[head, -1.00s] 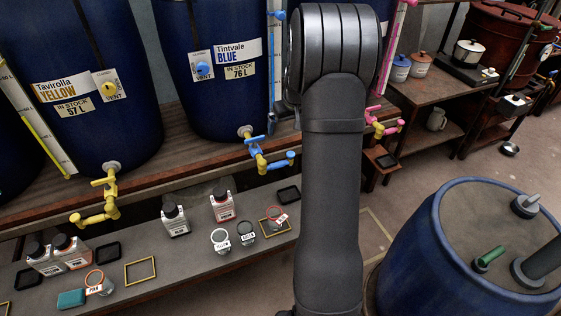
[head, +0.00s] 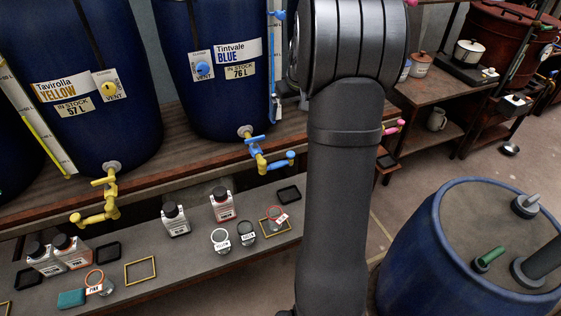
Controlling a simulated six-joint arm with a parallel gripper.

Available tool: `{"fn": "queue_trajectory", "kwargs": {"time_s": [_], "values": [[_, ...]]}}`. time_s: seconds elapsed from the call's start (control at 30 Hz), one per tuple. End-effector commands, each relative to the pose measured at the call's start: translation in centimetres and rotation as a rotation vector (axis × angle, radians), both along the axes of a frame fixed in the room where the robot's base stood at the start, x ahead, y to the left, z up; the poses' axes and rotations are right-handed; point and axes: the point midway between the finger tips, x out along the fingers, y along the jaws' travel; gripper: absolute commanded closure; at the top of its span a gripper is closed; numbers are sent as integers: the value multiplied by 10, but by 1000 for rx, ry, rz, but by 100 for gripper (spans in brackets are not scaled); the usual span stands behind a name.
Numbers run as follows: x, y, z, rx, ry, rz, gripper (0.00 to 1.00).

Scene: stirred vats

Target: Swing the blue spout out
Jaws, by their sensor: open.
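The blue spout (head: 278,163) is on the tap at the foot of the blue vat labelled Tintvale BLUE (head: 218,85). It points to the right, along the front edge of the shelf. The tap has a blue handle (head: 256,139) on top and a yellow body (head: 257,158). My arm stands to the right of the spout, apart from it in the picture. My gripper is not visible; the arm runs out of the top of the picture.
A yellow tap (head: 108,190) hangs below the Tavirolla YELLOW vat (head: 75,70). A pink spout (head: 395,127) is partly hidden by my arm. Bottles (head: 222,206) and small jars (head: 221,238) stand on the lower bench. A large blue drum (head: 450,230) stands at the right.

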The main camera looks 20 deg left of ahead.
Motion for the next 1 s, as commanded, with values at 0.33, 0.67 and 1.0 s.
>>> {"fn": "queue_trajectory", "kwargs": {"time_s": [0.33,0.67,1.0], "values": [[-4,-4,18,0,0,0,0],[-4,-3,17,2,0,-2,41],[-12,23,-68,338,156,-538,54]]}}
